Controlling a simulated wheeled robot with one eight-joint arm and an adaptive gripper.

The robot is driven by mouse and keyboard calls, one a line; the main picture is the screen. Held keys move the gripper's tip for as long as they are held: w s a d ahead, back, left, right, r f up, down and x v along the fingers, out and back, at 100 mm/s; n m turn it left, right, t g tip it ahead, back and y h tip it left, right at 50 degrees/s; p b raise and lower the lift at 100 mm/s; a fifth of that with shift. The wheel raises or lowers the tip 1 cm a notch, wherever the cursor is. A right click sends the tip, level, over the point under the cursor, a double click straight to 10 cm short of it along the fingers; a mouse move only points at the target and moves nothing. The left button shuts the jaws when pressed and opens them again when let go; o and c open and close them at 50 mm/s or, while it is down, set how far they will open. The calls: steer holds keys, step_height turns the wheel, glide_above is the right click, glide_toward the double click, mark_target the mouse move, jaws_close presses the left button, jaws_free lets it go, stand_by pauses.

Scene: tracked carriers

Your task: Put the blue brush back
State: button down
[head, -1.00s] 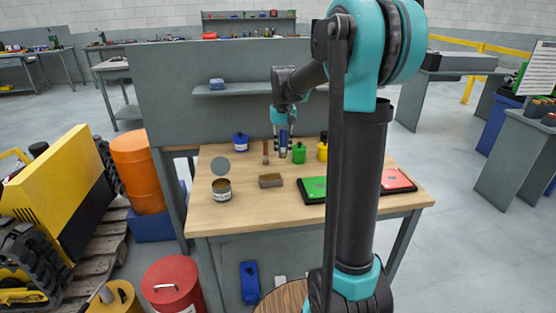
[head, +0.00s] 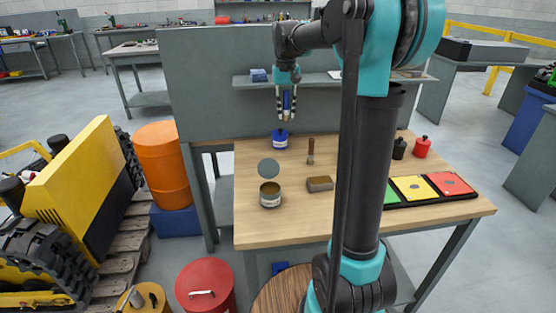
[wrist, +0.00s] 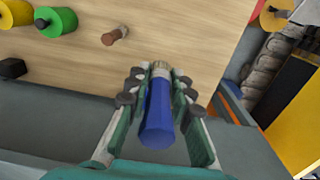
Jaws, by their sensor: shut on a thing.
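The blue brush (head: 287,101) is between the fingers of my gripper (head: 286,112), bristles pointing down. It hangs above the back of the wooden workbench (head: 300,225), over or in front of a blue bottle (head: 280,139); I cannot tell the exact depth. In the wrist view my gripper (wrist: 157,92) is shut on the brush, whose blue handle (wrist: 158,118) is towards me and whose metal band and tan bristles (wrist: 160,69) point away towards the bench. A brown-handled brush (head: 310,150) lies or stands on the bench to the right; it also shows in the wrist view (wrist: 115,36).
An open tin (head: 270,195), a grey disc (head: 269,168) and a brown block (head: 319,184) are on the bench. Black (head: 399,148) and red bottles (head: 422,147) stand at the right, behind a black tray (head: 434,199) with coloured panels. A shelf (head: 340,82) juts from the back panel.

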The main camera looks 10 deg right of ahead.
step_height(320, 180, down, 19)
steer(key=shift+r, duration=0.1)
stand_by(0.4)
steer(key=c, duration=1.8)
jaws_free()
steer(key=shift+f, duration=0.2)
steer(key=o, duration=0.5)
steer(key=shift+c, duration=0.2)
steer(key=shift+r, duration=0.15)
step_height(320, 180, up, 12)
steer(key=shift+a, duration=0.1)
